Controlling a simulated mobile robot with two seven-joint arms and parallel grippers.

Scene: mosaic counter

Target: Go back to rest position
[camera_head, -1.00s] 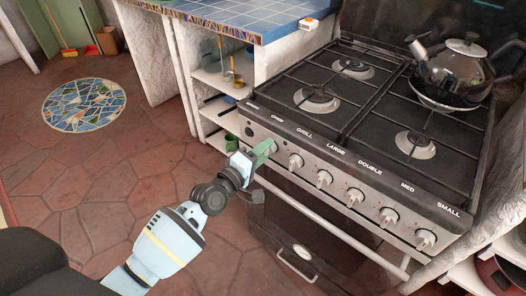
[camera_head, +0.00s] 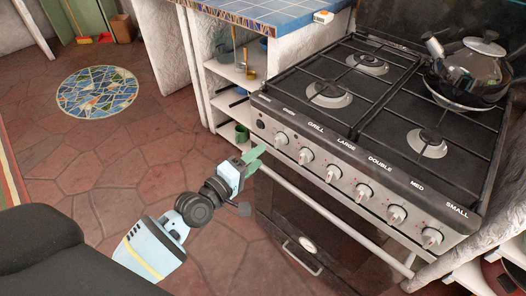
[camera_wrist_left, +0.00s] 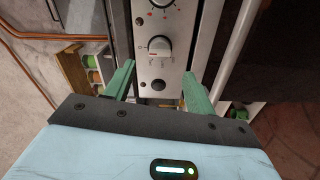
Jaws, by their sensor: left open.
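My left gripper (camera_head: 254,157) has green fingers and reaches up from the lower left toward the left end of the stove's front panel. In the left wrist view its two fingers (camera_wrist_left: 160,80) stand apart with nothing between them. A stove knob (camera_wrist_left: 159,47) lies just beyond the fingertips there, apart from them. The stove (camera_head: 400,130) has a row of several knobs under labels such as GRILL and LARGE. My right gripper is not in view.
A dark kettle (camera_head: 468,75) stands on the back right burner. A blue-tiled counter (camera_head: 262,12) with open shelves (camera_head: 228,72) is left of the stove. The oven handle bar (camera_head: 340,225) runs below the knobs.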

